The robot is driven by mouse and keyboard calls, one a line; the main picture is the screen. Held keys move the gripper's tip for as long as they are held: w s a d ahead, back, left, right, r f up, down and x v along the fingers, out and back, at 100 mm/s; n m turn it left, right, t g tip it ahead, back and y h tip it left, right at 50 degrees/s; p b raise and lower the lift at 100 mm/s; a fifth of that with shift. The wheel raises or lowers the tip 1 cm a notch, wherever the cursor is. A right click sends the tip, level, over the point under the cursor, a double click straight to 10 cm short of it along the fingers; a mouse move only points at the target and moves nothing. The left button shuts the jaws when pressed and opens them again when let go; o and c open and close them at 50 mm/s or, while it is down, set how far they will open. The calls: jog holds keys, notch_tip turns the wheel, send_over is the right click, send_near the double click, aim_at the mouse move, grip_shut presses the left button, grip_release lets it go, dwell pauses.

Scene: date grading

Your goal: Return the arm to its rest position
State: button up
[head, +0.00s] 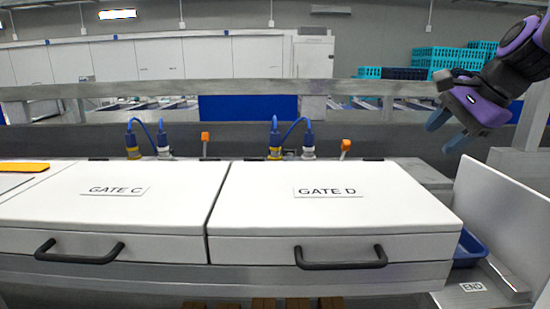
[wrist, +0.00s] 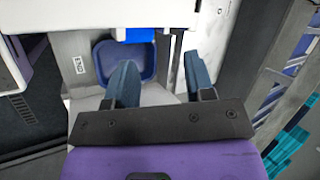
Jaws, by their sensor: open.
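My gripper (head: 449,132) is at the upper right of the head view, raised above the right end of the bench. Its two blue fingers are apart with nothing between them. In the wrist view my gripper (wrist: 160,82) shows the same two blue fingers spread, pointing down toward the bench end. My purple and black arm comes in from the top right corner of the head view.
Closed white lids GATE C (head: 130,205) and GATE D (head: 325,215) have black handles. A blue tray (head: 468,248) sits right of GATE D, by an END label (head: 472,287) and a white side panel (head: 500,215). Blue hoses and orange-topped posts stand behind the lids.

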jog(key=s+f+n+h, duration=0.2)
jog(key=s+f+n, duration=0.1)
jog(key=s+n, duration=0.4)
jog(key=s+a+f+n+h, duration=0.1)
jog(key=s+f+n+h, duration=0.1)
jog(key=s+n, duration=0.5)
jog(key=s+f, duration=0.1)
jog(key=s, duration=0.4)
jog(key=shift+s+f, duration=0.15)
